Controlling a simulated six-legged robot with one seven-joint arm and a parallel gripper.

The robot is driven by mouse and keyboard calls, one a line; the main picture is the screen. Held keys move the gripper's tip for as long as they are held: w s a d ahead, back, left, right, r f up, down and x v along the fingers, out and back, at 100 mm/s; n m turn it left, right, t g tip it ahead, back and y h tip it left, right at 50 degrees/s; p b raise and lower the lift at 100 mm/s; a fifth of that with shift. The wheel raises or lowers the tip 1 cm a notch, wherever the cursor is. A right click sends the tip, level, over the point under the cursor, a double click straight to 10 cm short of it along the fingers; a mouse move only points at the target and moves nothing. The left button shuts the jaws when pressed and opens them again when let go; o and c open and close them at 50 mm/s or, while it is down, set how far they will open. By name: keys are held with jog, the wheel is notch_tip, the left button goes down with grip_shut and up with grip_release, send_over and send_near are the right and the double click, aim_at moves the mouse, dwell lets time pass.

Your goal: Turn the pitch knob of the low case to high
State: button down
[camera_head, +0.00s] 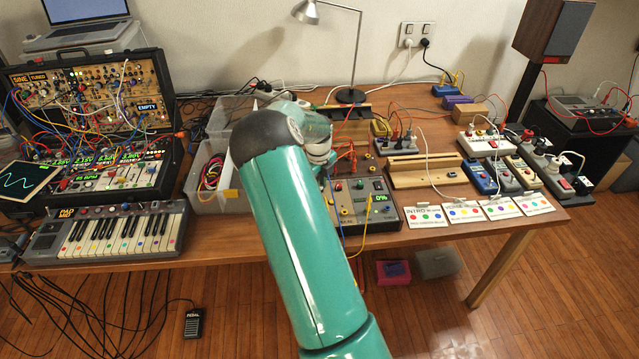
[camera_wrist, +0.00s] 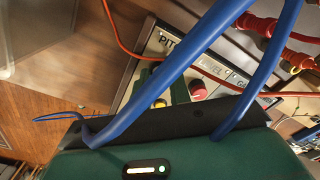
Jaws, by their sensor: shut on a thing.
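The low case (camera_head: 352,214), a light panel with wooden sides and a lit green readout (camera_head: 381,198) of 0%, lies on the table behind my teal arm. The knob itself is mostly hidden by the fingers and a blue cable (camera_wrist: 185,58). The head view hides the fingertips behind my arm.
Blue and red cables (camera_wrist: 275,27) cross close to my gripper. A yellow cable (camera_head: 366,240) hangs over the table's front edge. A wooden rack (camera_head: 425,172) stands right of the case, label cards (camera_head: 464,212) farther right, and clear bins (camera_head: 205,195) and a keyboard (camera_head: 115,233) left.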

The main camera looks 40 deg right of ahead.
jog(key=m, duration=0.6)
jog(key=shift+r+m, duration=0.1)
jog(key=shift+m, duration=0.3)
dwell(0.3)
jog(key=c, duration=1.3)
grip_release()
notch_tip(320, 180, up, 14)
jog(key=shift+w+a, duration=0.15)
